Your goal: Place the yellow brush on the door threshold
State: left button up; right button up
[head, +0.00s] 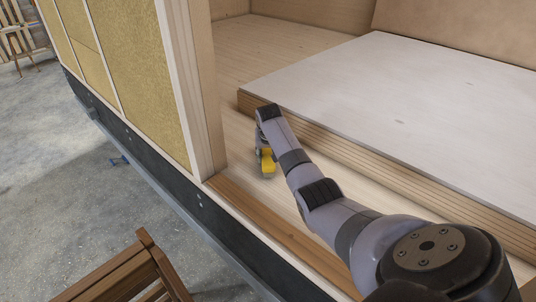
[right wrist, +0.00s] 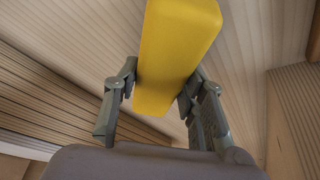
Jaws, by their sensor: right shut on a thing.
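The yellow brush (head: 267,165) is in my right gripper (head: 262,152), over the pale floor just inside the doorway. In the right wrist view the brush (right wrist: 175,50) shows as a smooth yellow block between the two fingers of the gripper (right wrist: 163,80). The gripper is shut on it. The door threshold (head: 265,222) is a brown wooden strip along the doorway's outer edge, nearer than the brush in the head view. My arm hides part of the floor and threshold. I cannot tell whether the brush touches the floor. My left gripper is not in view.
A door post (head: 205,90) stands left of the brush. A stack of boards with a pale top sheet (head: 400,95) lies to the right. A wooden chair or stool (head: 130,275) stands outside at the lower left. The floor between post and boards is clear.

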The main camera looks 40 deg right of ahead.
jog(key=shift+f, duration=0.3)
jog(key=shift+f, duration=0.1)
jog(key=o, duration=1.1)
jog(key=b+v, duration=0.1)
jog(key=v, duration=1.1)
